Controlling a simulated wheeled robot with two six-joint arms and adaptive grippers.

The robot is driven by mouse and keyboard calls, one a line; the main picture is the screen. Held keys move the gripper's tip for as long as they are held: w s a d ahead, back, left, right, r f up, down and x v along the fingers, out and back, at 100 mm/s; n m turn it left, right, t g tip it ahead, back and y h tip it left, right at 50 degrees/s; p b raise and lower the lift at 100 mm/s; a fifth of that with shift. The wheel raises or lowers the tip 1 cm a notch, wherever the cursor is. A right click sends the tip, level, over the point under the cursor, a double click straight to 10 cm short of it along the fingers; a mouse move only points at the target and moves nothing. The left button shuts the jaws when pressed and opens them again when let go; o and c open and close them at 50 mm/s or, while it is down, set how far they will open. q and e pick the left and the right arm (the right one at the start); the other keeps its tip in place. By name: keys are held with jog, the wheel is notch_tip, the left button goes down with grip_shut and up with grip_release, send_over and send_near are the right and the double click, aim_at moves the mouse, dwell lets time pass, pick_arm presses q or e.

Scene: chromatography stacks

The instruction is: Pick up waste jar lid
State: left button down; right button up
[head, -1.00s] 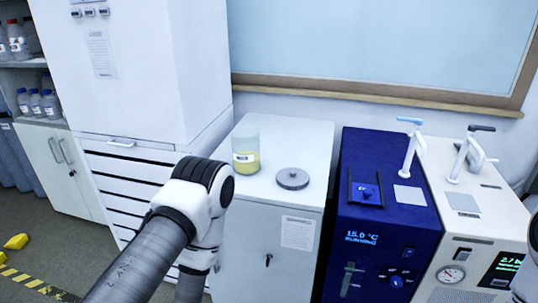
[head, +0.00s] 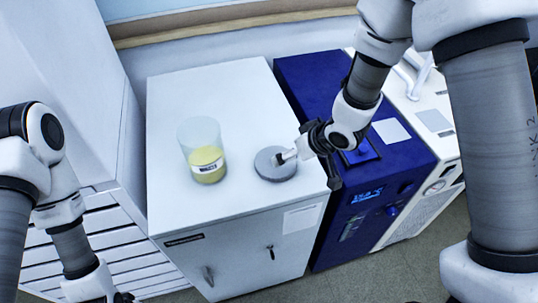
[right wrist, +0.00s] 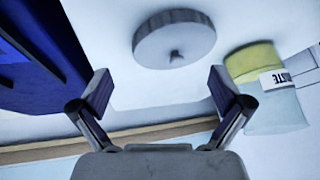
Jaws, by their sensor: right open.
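The waste jar lid (head: 275,171) is a flat grey disc with a small knob, lying on the white cabinet top. The clear waste jar (head: 199,135), with yellow liquid and a label, stands uncovered to its left. My right gripper (head: 309,169) is open at the lid's right side, one finger overlapping the lid in the head view. In the right wrist view, the lid (right wrist: 160,40) with its knob lies beyond the open, empty fingers (right wrist: 161,91), and the jar (right wrist: 272,110) is to the right. My left gripper (head: 122,297) is cut off at the bottom edge; its jaws are unclear.
The white cabinet (head: 170,88) has free top space around jar and lid. A blue chiller unit (head: 300,75) stands right beside it, with a pale instrument (head: 435,120) further right. A wall and wooden ledge (head: 190,27) are behind.

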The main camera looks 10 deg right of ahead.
jog(key=x, duration=0.5)
jog(key=shift+w+a, duration=0.35)
jog(key=shift+w, duration=0.1)
jog(key=shift+s+d+r, duration=0.15)
jog(key=shift+s+d, duration=0.05)
jog(key=shift+c, duration=0.7)
jog(key=shift+s, duration=0.1)
jog(key=c, duration=0.7)
jog(key=shift+c, duration=0.2)
